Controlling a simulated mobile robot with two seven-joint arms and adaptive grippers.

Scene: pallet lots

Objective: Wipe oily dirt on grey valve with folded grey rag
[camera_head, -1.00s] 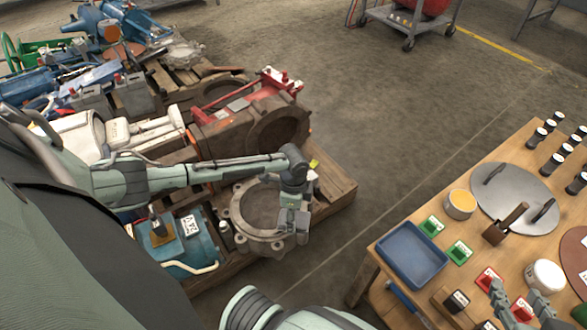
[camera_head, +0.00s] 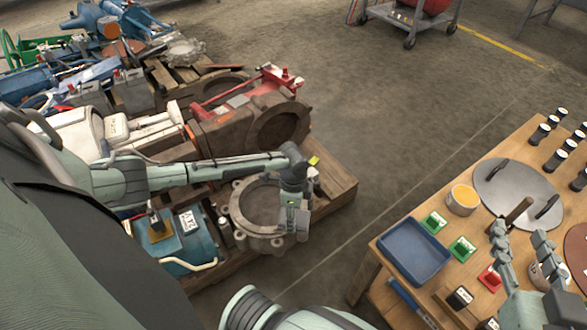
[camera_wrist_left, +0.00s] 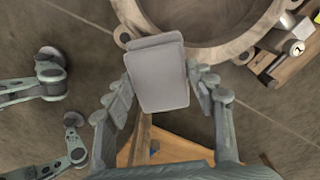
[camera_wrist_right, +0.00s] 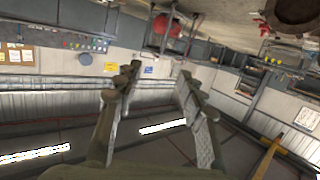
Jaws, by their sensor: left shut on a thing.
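The grey valve (camera_head: 238,222) is a round ringed body on the pallet, left of centre in the head view. Its ring also shows at the top of the left wrist view (camera_wrist_left: 205,55), with brownish staining; I cannot tell how much is oily dirt. My left gripper (camera_head: 297,228) is at the ring's right side. It is shut on the folded grey rag (camera_wrist_left: 160,80), which overlaps the ring's edge in the left wrist view; contact is unclear. My right gripper (camera_head: 520,238) is open and empty over the wooden table, and its spread fingers show in the right wrist view (camera_wrist_right: 157,85).
The wooden table (camera_head: 392,240) carries a blue tray (camera_head: 412,252), an orange-filled tub (camera_head: 463,199), a grey disc (camera_head: 515,190) and several black-capped jars. A rusty brown valve body (camera_head: 270,125) and blue equipment crowd the pallets. Bare floor separates pallet and table.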

